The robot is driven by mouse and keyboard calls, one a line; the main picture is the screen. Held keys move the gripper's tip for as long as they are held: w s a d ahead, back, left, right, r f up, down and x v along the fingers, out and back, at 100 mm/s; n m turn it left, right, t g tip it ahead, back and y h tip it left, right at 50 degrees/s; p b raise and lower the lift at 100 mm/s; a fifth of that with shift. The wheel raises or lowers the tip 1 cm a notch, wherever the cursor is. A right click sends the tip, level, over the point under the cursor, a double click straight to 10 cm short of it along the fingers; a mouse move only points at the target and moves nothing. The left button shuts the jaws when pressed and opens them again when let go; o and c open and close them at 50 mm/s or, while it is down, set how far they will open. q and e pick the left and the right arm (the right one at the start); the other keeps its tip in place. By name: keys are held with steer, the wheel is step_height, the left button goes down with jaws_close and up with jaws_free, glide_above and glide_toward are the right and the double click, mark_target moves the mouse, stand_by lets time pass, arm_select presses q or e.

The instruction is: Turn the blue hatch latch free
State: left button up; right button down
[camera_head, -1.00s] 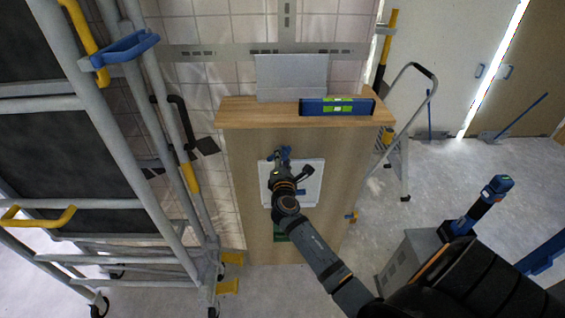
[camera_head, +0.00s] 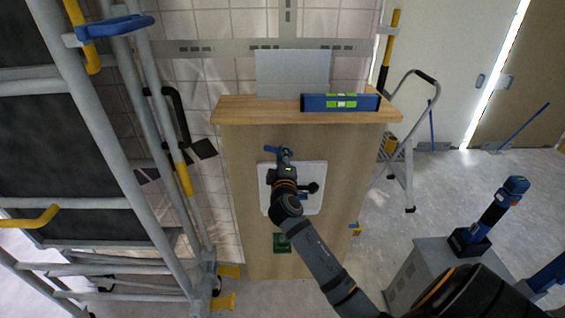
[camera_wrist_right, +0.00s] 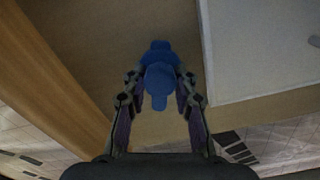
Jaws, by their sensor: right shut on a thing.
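The white hatch panel (camera_head: 310,172) is set in the front of the wooden cabinet. The blue latch (camera_head: 271,149) sits at the panel's top edge, and its left end shows beside my gripper. In the right wrist view the blue latch (camera_wrist_right: 158,80) lies between the two fingers. My right gripper (camera_head: 285,157) is shut on the latch, also in the wrist view (camera_wrist_right: 158,90). The arm hides part of the panel. A dark handle (camera_head: 313,188) shows on the panel right of the wrist. My left gripper is not in view.
A blue spirit level (camera_head: 340,103) and an upright grey plate (camera_head: 292,74) are on the cabinet top (camera_head: 230,109). Scaffolding (camera_head: 112,150) stands at left, a stepladder (camera_head: 408,160) at right. A grey box (camera_head: 425,270) with a blue-black tool (camera_head: 500,210) stands at front right.

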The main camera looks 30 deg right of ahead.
steer(key=shift+m+b, duration=0.65)
steer(key=shift+m, duration=0.45)
steer(key=c, duration=1)
jaws_free()
steer(key=shift+c, duration=0.2)
steer(key=v, duration=0.7)
steer(key=shift+s, duration=0.2)
steer(key=shift+a, duration=0.15)
